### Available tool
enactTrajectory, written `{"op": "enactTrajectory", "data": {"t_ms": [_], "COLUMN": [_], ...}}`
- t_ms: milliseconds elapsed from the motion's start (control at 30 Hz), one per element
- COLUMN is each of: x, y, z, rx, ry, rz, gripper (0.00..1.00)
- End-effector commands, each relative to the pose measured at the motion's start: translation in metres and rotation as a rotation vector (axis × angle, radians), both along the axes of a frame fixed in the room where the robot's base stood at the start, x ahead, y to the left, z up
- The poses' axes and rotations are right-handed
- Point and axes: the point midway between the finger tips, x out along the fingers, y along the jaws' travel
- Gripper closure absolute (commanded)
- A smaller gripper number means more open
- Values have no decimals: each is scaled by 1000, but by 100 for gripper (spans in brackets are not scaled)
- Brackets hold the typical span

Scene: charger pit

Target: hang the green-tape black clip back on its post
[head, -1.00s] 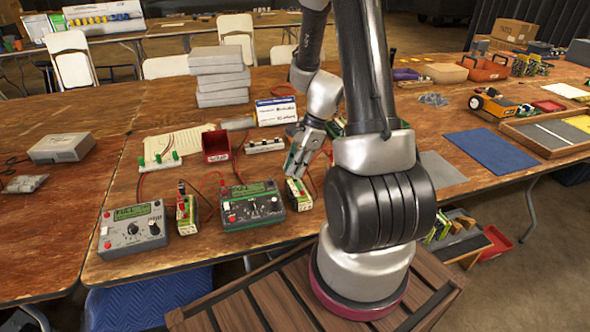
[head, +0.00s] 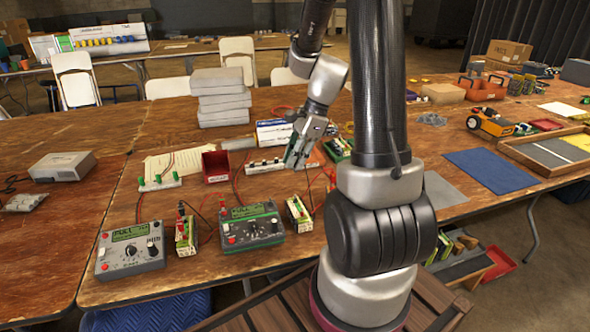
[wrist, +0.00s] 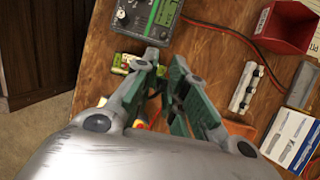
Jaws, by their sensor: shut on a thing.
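My gripper (head: 292,163) is raised over the table, behind and above the right battery pack (head: 299,213). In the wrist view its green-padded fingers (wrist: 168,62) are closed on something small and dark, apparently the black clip. The fingers mostly hide it, and I cannot make out its green tape. The white post block (head: 265,167) with dark posts lies just left of my gripper in the head view; it also shows in the wrist view (wrist: 246,88). My gripper is apart from it. The green charger (head: 248,227) stands left of the battery pack, with leads around it.
A red bin (head: 215,168) stands left of the post block, and a white-and-blue card (head: 275,132) stands behind it. A grey charger (head: 131,250) and another battery pack (head: 186,233) are at the front left. Grey boxes (head: 220,98) are stacked behind.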

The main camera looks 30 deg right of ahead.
Motion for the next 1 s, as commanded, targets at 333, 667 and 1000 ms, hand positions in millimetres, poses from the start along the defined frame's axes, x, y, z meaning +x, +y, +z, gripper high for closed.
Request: {"op": "enactTrajectory", "data": {"t_ms": [333, 667, 1000], "x": [0, 12, 18], "y": [1, 55, 75], "z": [1, 1, -13], "rx": [-2, -1, -2], "ry": [-4, -4, -3], "rz": [0, 6, 0], "gripper": [99, 99, 99]}}
